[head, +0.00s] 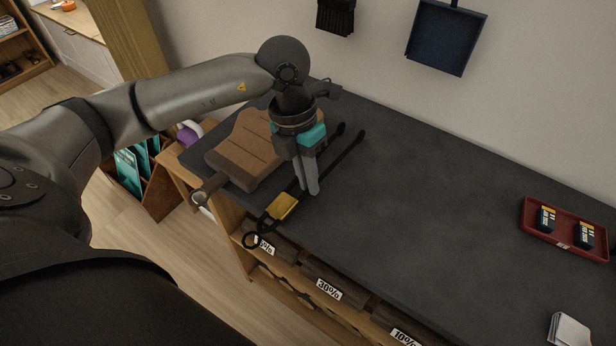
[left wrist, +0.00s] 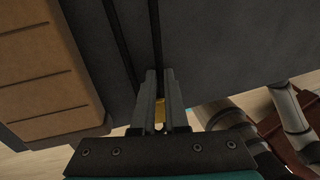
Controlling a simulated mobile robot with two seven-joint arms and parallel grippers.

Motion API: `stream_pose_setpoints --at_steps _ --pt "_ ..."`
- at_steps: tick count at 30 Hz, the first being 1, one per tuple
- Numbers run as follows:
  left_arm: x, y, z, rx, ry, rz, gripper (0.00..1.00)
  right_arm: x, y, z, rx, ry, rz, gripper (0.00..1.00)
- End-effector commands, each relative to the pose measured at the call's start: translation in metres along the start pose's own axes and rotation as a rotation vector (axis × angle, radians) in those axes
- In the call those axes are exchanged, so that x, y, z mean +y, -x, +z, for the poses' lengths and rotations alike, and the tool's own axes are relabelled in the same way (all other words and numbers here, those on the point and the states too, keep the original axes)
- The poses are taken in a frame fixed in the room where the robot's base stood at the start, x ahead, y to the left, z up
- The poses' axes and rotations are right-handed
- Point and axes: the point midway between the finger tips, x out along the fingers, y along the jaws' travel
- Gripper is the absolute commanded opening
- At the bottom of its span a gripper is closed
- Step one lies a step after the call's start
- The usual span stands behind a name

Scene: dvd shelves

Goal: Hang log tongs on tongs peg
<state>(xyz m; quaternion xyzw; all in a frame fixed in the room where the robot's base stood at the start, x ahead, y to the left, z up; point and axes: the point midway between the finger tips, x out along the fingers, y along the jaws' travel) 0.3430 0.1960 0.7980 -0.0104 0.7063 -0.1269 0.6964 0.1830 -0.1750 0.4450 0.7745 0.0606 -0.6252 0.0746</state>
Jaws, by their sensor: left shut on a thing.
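The log tongs (head: 345,155) are long, thin and black with two arms, a yellow middle part (head: 283,206) and a dark loop at the near end. They lie along the dark counter, beside the brown log-like block, with the loop end over the front edge. My left gripper (head: 314,192) points down at the tongs and is shut on one arm of them, just beyond the yellow part. In the left wrist view the held arm of the tongs (left wrist: 155,35) runs between the fingers (left wrist: 157,78). I cannot make out the tongs peg. My right gripper is not in view.
A brown block (head: 255,148) lies left of the tongs on the counter (head: 430,200). A red tray (head: 565,222) with black items and a white stack (head: 568,331) are at right. A dustpan (head: 445,38) and brush (head: 335,17) hang on the wall. The counter's middle is clear.

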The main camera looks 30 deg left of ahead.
Motion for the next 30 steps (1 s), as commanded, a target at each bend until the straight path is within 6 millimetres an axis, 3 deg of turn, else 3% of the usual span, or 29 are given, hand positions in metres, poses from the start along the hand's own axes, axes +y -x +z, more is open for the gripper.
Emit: stream_pose_setpoints --at_steps 1,2,9,23,30 --pt "0.000 0.001 0.000 0.000 0.000 -0.001 0.00 0.000 0.000 0.000 0.000 0.000 0.000 0.50" --pt "0.000 0.000 0.000 0.002 0.001 0.000 0.15 0.000 0.000 0.000 0.000 0.000 0.000 0.50" --pt "0.000 0.000 0.000 0.001 0.000 0.000 0.41 0.000 0.000 0.000 0.000 0.000 0.000 0.50" --pt "0.001 -0.005 0.000 0.001 0.000 -0.001 0.41 -0.003 0.005 -0.005 0.001 -0.001 -0.004 0.50" --pt "0.001 0.028 0.001 0.001 0.000 0.001 0.41 0.005 -0.008 0.013 -0.007 0.004 0.007 0.50"
